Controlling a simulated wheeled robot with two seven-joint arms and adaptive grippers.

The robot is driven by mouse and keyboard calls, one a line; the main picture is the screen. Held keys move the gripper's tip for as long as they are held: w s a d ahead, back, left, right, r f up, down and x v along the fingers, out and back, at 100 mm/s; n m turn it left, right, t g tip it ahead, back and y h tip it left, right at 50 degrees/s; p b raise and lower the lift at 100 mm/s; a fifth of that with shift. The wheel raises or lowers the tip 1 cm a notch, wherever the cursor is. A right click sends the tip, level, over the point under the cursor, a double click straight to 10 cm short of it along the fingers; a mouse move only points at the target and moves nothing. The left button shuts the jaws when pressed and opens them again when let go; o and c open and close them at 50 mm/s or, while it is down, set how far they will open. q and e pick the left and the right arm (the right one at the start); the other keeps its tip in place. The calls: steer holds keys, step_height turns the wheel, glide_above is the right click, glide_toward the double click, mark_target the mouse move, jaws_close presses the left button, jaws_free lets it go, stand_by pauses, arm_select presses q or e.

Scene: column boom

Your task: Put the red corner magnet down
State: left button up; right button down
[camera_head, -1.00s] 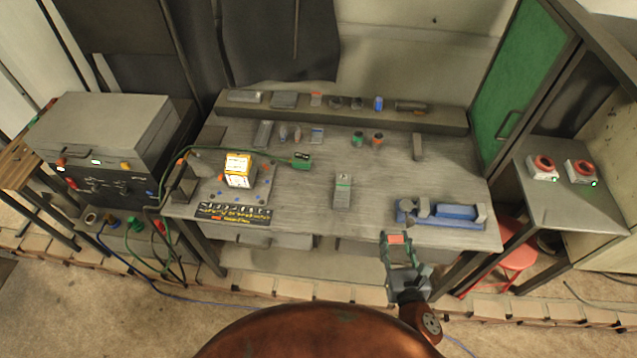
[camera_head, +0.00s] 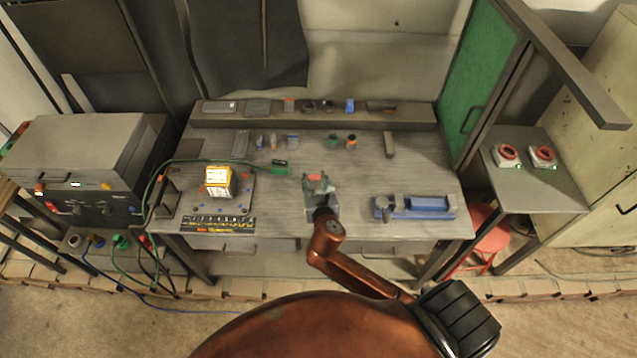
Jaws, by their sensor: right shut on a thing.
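The red corner magnet (camera_head: 315,177) is small in the head view, between the fingertips of my right gripper (camera_head: 318,180). The gripper is shut on it, over the middle of the grey workbench (camera_head: 290,218). I cannot tell whether the magnet touches the bench or anything under it. The gripper and its wrist cover the spot where a small grey block stood. My left gripper is not in view.
A blue vise-like fixture (camera_head: 425,208) lies to the right. A lit yellow-white box (camera_head: 218,181) and a black tool strip (camera_head: 218,223) are to the left. Small parts line the back shelf (camera_head: 300,117). A green panel (camera_head: 483,80) stands at the back right.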

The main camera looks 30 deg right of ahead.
steer(key=w+d+m+g+h+p, duration=0.1)
steer(key=w+d+m+h+p, duration=0.1)
steer(key=w+d, duration=0.3)
steer(key=shift+h, duration=0.3)
steer(key=f, duration=0.2)
steer(key=f+b, duration=0.1)
steer(key=f, duration=0.3)
steer(key=shift+d+f, duration=0.2)
steer(key=shift+d, duration=0.1)
arm_select(q)
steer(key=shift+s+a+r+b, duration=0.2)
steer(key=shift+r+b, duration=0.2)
steer(key=shift+b, duration=0.2)
arm_select(e)
steer(key=shift+f, duration=2.1)
steer(key=shift+f, duration=0.1)
steer(key=c, duration=1.4)
jaws_free()
steer(key=shift+f, duration=0.1)
steer(key=shift+o, duration=0.2)
steer(key=shift+s+a+r, duration=0.1)
steer(key=shift+r, duration=0.15)
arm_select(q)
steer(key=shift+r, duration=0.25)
arm_select(e)
steer(key=v, duration=1.2)
